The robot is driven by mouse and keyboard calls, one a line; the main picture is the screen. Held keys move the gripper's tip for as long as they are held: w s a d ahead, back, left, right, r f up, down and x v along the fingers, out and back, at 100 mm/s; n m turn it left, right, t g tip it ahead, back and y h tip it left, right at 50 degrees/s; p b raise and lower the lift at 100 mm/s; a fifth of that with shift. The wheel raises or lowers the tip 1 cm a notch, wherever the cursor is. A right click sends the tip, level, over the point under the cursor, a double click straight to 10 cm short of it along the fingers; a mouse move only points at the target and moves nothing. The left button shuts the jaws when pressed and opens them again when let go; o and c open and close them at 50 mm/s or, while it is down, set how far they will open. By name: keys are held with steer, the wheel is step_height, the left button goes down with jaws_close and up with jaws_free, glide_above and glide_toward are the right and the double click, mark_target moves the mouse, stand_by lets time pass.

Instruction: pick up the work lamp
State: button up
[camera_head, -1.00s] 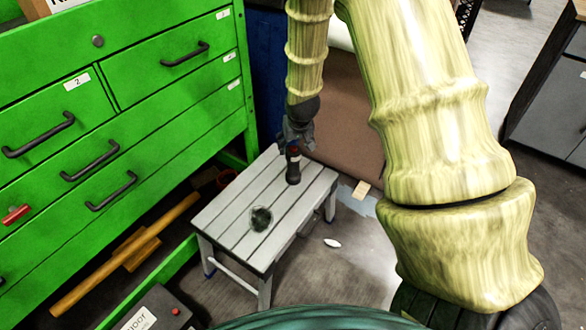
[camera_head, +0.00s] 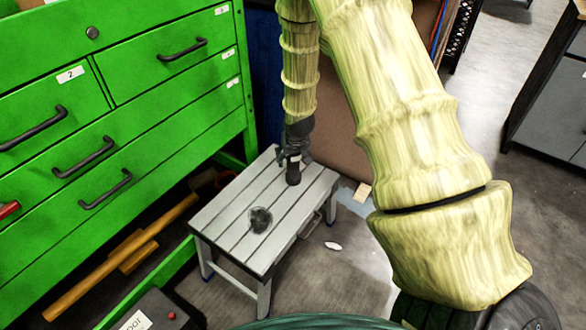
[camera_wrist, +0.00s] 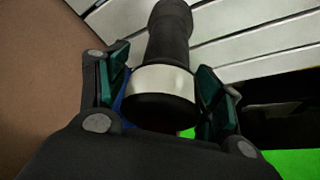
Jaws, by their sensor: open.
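The work lamp (camera_head: 293,175) is a dark cylinder standing upright near the back of the grey slatted step stool (camera_head: 227,212). In the wrist view the lamp (camera_wrist: 170,38) shows a dark body, a pale band and a dark round end near my palm. My gripper (camera_head: 292,157) is above and around the lamp's upper part. In the wrist view its green-padded fingers (camera_wrist: 162,80) stand on either side of the pale band, open, with a gap visible on the right side. Whether the left finger touches the lamp is unclear.
A dark round object (camera_head: 260,219) lies on the stool in front of the lamp. A green drawer cabinet (camera_head: 130,100) stands close on the left. A brown panel (camera_head: 340,125) is behind the stool. A small white piece (camera_head: 333,246) lies on the floor to the right.

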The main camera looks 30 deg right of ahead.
steer(key=shift+r, duration=0.1)
steer(key=c, duration=1.2)
